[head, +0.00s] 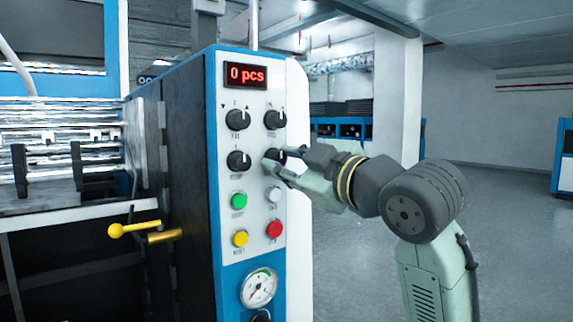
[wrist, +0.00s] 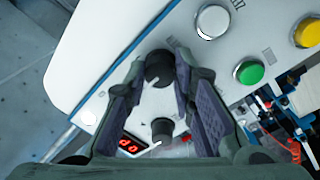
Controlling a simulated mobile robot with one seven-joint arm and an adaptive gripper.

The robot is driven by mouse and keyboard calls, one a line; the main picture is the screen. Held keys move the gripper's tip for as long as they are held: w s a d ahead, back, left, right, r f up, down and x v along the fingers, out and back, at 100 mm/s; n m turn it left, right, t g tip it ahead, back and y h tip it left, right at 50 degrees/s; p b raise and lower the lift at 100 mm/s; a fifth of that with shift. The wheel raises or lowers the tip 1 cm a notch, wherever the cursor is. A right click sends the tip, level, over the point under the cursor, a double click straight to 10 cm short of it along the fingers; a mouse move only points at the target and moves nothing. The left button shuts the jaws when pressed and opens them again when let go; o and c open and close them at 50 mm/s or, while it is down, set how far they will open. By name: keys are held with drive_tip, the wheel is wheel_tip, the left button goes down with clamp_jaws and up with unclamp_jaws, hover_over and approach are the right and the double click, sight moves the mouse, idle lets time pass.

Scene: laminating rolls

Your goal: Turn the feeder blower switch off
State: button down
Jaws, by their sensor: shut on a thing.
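The control panel (head: 255,205) carries black rotary knobs in two rows. My gripper (head: 272,161) reaches in from the right at the right-hand knob of the lower row. In the head view the fingers hide most of that knob. In the wrist view the black knob (wrist: 159,68) sits between the two fingers of my gripper (wrist: 157,82), which is shut on it. The labels are too small to read, so I cannot tell by name which knob is the feeder blower switch.
Other knobs (head: 238,160) (head: 237,119) (head: 275,119) are close by. Below are a white button (head: 273,194), green button (head: 238,201), yellow button (head: 240,239) and red button (head: 274,229). A display (head: 246,76) reads "0 pcs". A yellow-handled lever (head: 125,230) juts out left. Floor at right is clear.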

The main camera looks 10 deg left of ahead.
idle(0.4)
drive_tip(key=c, duration=1.3)
unclamp_jaws()
drive_tip(key=shift+c, duration=0.2)
drive_tip(key=v, duration=1.2)
